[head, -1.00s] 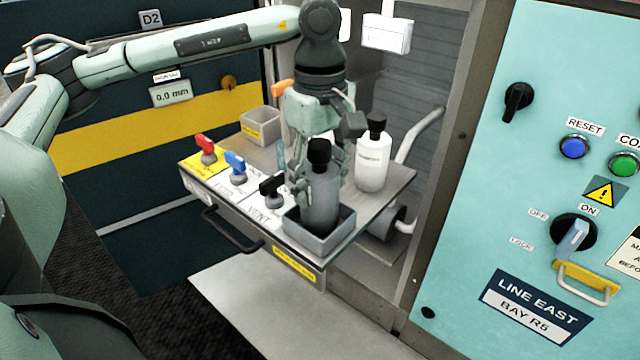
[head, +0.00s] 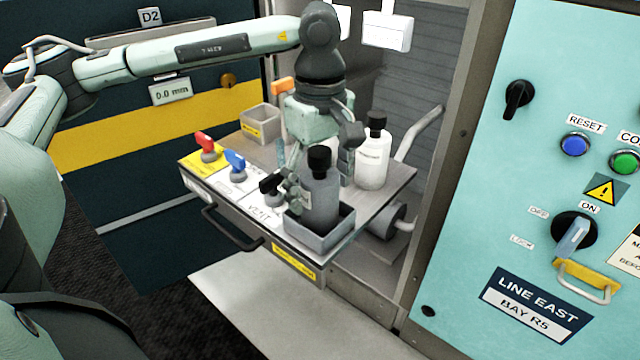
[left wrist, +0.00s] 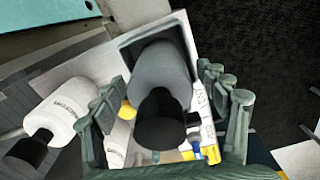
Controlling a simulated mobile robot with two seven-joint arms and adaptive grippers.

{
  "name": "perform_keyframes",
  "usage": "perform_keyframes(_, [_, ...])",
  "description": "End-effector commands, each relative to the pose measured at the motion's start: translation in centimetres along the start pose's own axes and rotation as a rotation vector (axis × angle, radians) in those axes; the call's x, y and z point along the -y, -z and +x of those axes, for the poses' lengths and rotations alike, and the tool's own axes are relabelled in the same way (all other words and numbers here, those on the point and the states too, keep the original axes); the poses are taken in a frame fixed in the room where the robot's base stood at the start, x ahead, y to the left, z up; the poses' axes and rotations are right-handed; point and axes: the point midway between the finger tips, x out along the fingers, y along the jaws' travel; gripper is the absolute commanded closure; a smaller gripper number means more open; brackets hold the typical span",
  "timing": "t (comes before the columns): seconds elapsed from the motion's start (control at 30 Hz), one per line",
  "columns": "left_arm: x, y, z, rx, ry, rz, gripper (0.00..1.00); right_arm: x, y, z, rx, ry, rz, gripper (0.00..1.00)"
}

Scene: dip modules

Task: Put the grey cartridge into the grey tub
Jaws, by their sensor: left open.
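The grey cartridge (head: 322,200), with a black cap, stands upright inside the grey tub (head: 333,241) at the front corner of the shelf. In the left wrist view the cartridge (left wrist: 160,72) lies between the spread fingers, its black cap toward the camera. My left gripper (head: 318,184) is open, its fingers on either side of the cartridge's upper part, with visible gaps in the wrist view. The cartridge's base is hidden by the tub walls. My right gripper is not seen.
A white bottle (head: 373,160) with a black cap stands right of the gripper. Red (head: 205,145), blue (head: 236,162) and black (head: 270,185) valve handles line the left edge. A lighter bin (head: 260,124) stands at the back left. A teal control panel (head: 540,120) is at right.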

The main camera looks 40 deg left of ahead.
Motion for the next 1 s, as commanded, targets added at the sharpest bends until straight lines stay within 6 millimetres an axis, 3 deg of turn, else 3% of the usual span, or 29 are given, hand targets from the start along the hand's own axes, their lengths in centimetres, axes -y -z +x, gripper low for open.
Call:
perform_keyframes(0.17, [0.0, 0.0, -0.3, 0.000, 0.000, 0.000, 0.26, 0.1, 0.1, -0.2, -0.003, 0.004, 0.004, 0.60])
perform_keyframes(0.27, [-0.1, 0.0, -1.2, 0.001, -0.003, 0.000, 0.26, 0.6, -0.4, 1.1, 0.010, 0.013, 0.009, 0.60])
perform_keyframes(0.7, [-0.1, 0.0, -10.2, 0.000, -0.003, 0.001, 0.26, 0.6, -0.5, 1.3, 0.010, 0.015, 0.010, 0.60])
perform_keyframes(1.0, [0.0, 0.0, -12.3, -0.001, 0.001, 0.002, 0.26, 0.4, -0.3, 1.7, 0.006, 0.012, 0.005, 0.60])
